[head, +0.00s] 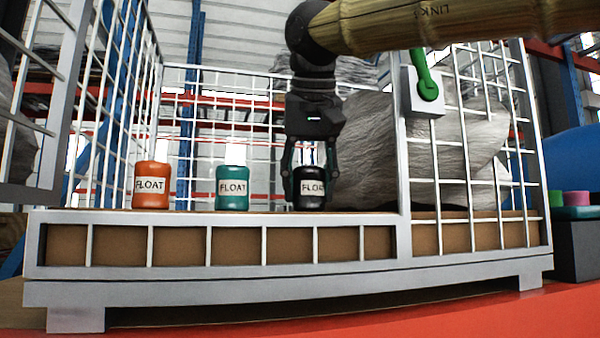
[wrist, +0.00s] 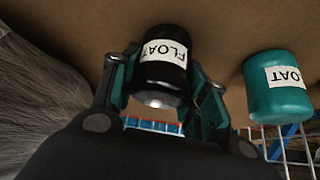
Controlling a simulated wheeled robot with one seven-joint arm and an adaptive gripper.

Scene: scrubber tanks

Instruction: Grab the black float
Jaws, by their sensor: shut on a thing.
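The black float (head: 309,199) is a small bottle-like piece with a white FLOAT label. It stands upright on the brown floor of the white mesh cage, the rightmost of three floats. My gripper (head: 309,180) reaches down from above, its fingers on either side of the float and shut on it. In the wrist view the black float (wrist: 163,68) sits between the two fingers (wrist: 165,90), label upside down. Its top is partly hidden by the gripper in the head view.
A teal float (head: 231,190) stands left of the black one, and an orange float (head: 151,186) further left. A grey wrapped bundle (head: 375,150) is close on the right. The cage's front rail (head: 220,217) and a post with a green handle (head: 427,88) stand in front.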

